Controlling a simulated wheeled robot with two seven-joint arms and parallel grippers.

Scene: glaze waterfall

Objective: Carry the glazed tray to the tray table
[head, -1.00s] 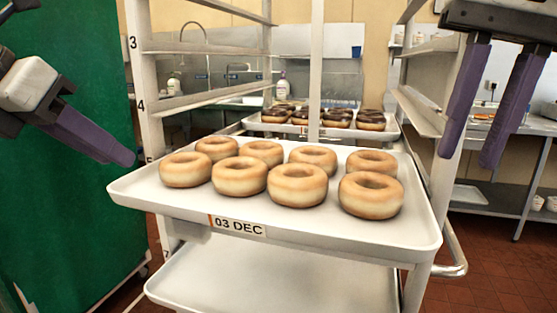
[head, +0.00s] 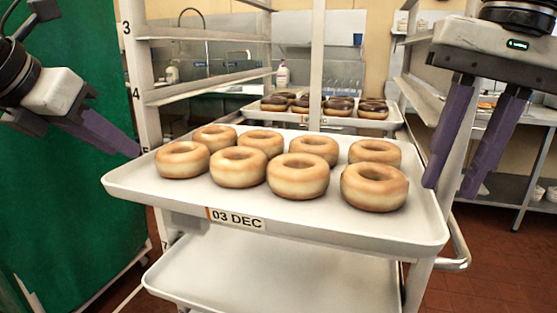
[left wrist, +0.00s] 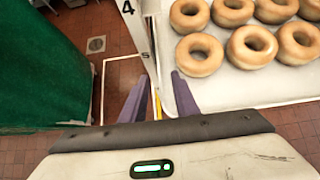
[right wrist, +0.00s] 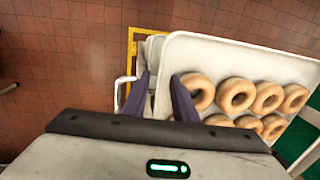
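A white tray (head: 330,222) labelled "03 DEC" sits on the near side of a rack and bears several plain, pale-brown ring doughnuts (head: 298,176). A second white tray (head: 258,116) with dark-glazed doughnuts (head: 372,110) stands farther back, partly hidden by a rack post. My left gripper (head: 138,150) is beside the near tray's left end; its fingers (left wrist: 158,88) are apart and empty. My right gripper (head: 450,190) is at the near tray's right edge, fingers apart; in the right wrist view the fingers (right wrist: 161,85) appear on either side of the tray's edge. Contact is not clear.
The rack's numbered post (head: 138,80) stands close to my left gripper. A lower shelf (head: 270,265) lies under the near tray. A green panel (head: 60,200) is at the left. A sink area is behind, and a metal counter (head: 510,195) is at the right. Red tile floor is open at lower right.

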